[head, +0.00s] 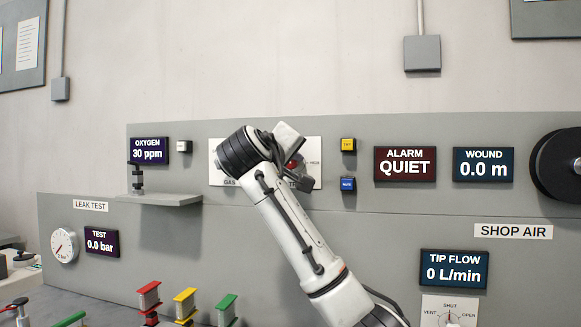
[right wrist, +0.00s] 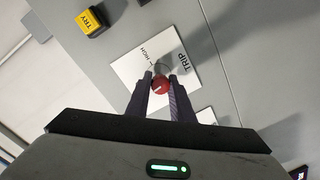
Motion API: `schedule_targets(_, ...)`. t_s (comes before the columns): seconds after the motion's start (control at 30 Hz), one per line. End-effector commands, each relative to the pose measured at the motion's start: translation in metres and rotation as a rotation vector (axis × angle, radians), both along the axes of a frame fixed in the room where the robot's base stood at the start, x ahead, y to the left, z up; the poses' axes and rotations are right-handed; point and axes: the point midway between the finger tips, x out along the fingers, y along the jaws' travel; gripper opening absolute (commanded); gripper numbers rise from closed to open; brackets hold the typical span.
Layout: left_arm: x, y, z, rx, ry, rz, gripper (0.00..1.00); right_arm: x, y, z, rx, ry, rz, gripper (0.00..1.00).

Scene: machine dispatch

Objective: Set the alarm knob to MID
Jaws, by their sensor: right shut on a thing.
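A round red knob (right wrist: 160,84) sits on a white plate (right wrist: 135,64) marked TRIP and HIGH in the right wrist view. My right gripper (right wrist: 160,77) is shut on this knob, one finger on each side. A light mark shows on the knob, but its exact setting is too small to tell. In the head view the red knob (head: 293,168) shows only partly past my right arm, which hides much of the white plate (head: 312,152). The alarm display (head: 404,164) reads QUIET. My left gripper is not in view.
Right of the plate are a yellow TRY button (head: 348,145) and a blue button (head: 348,184). A small shelf (head: 160,199) juts out at left. Several coloured handles, including a green one (head: 227,303), stand at lower left. A black reel (head: 560,165) is at far right.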

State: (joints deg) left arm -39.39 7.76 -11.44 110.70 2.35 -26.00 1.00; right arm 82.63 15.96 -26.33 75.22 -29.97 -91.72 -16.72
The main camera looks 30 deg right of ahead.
Motion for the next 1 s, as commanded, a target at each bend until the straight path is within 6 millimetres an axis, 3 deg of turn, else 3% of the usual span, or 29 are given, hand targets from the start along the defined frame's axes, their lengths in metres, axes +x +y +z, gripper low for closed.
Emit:
schedule_targets(0.03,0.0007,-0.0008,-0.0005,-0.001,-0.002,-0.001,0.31,0.0016,0.0021,-0.0074,0.022,-0.005,0.002,0.0)
schedule_targets(0.8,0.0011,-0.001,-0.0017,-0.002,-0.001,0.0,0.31,0.0015,0.0021,-0.0061,0.087,-0.083,0.002,0.0)
schedule_targets(0.83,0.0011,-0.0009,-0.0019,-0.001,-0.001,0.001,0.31,0.0016,0.0021,-0.0061,0.087,-0.083,0.002,0.22)
schedule_targets(0.93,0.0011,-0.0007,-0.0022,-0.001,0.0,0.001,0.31,0.0014,0.002,-0.005,0.086,-0.085,0.002,0.38)
schedule_targets(1.0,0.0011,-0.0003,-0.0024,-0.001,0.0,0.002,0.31,0.0011,0.0016,-0.0041,0.085,-0.087,0.002,0.38)
